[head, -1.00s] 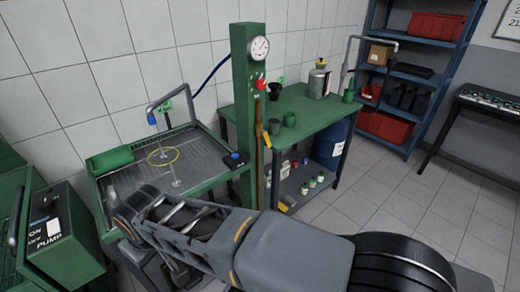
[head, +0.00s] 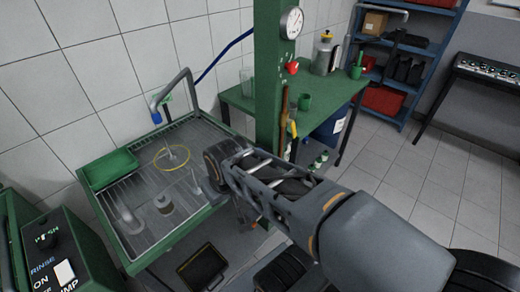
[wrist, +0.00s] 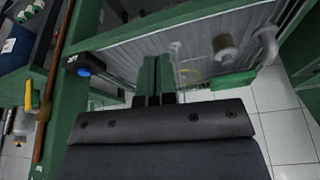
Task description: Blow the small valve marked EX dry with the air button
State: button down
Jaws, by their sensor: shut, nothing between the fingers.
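The wash tray (head: 215,207) has a green rim and a grated floor. A small pale valve (head: 172,156) stands inside a yellow ring (head: 186,152) on the grating. A second small valve (head: 195,188) stands nearer my arm. I cannot read EX on either. The blue air button on its black box (wrist: 85,67) sits on the tray rim in the wrist view; my arm hides it in the head view. My gripper (wrist: 156,68) is shut and empty, apart from the button, which lies to its left in the wrist view.
A green post (head: 268,90) with a gauge rises beside my arm. A bent pipe with a blue nozzle (head: 156,117) overhangs the tray. A green bench (head: 330,92) stands behind the post.

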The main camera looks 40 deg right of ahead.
jog(key=w+d+r+n+t+h+p, duration=0.2)
jog(key=w+d+r+n+t+p, duration=0.15)
jog(key=w+d, duration=0.6)
jog(key=w+d+r+n+t+h+p, duration=0.25)
jog(key=w+d+r+p, duration=0.2)
jog(key=w+d, duration=0.5)
jog(key=s+d+f+n+g+y+p, duration=0.1)
jog(key=d+f+n+y+p, duration=0.2)
jog(key=f+n+y, duration=0.4)
jog(key=shift+s+d+f+y, duration=0.15)
jog(key=shift+s+d+y, duration=0.3)
jog(key=shift+d, duration=0.3)
jog(key=shift+w+f, duration=0.1)
jog(key=shift+f, duration=0.1)
notch_tip(320, 180, down, 6)
jog(key=b, duration=0.8)
jog(key=shift+f, duration=0.25)
jog(key=shift+f+b, duration=0.45)
jog(key=shift+f, duration=0.5)
jog(key=shift+f, duration=0.2)
